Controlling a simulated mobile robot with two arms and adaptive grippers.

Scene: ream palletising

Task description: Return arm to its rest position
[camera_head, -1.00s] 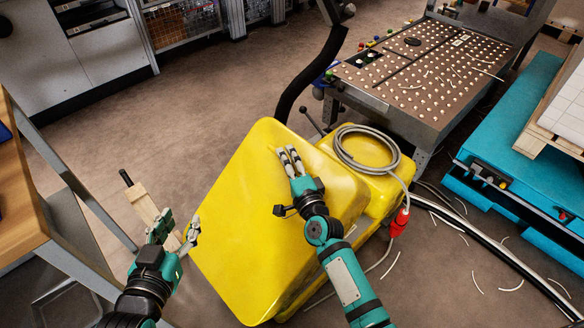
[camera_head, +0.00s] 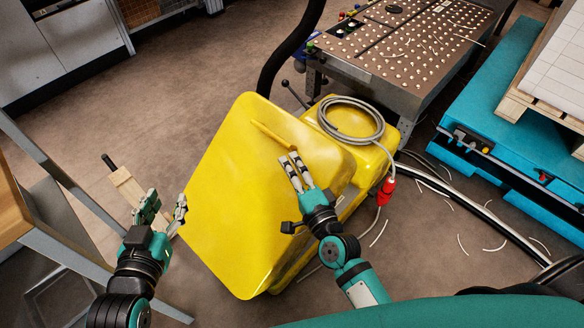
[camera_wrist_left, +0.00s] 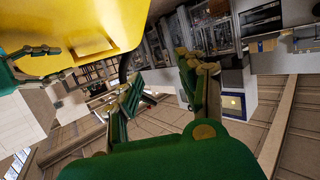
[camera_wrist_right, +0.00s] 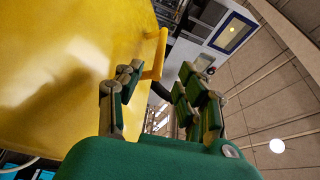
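My left gripper (camera_head: 163,212) is at the lower left in the head view, left of a large yellow housing (camera_head: 225,190). Its fingers are apart with nothing between them; the left wrist view also shows them spread (camera_wrist_left: 160,90). My right gripper (camera_head: 291,172) is in front of the yellow housing, close to its right part in the picture. The right wrist view shows its fingers (camera_wrist_right: 160,100) apart and empty, with a yellow handle (camera_wrist_right: 156,52) of the housing just beyond. I cannot tell whether any finger touches the housing.
A wooden piece with a black end (camera_head: 124,184) shows behind my left gripper. A coiled grey cable (camera_head: 350,118) with a red plug (camera_head: 386,190) lies on the housing's right. A perforated metal table (camera_head: 410,50) and a blue platform (camera_head: 500,110) stand right. Floor at left is open.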

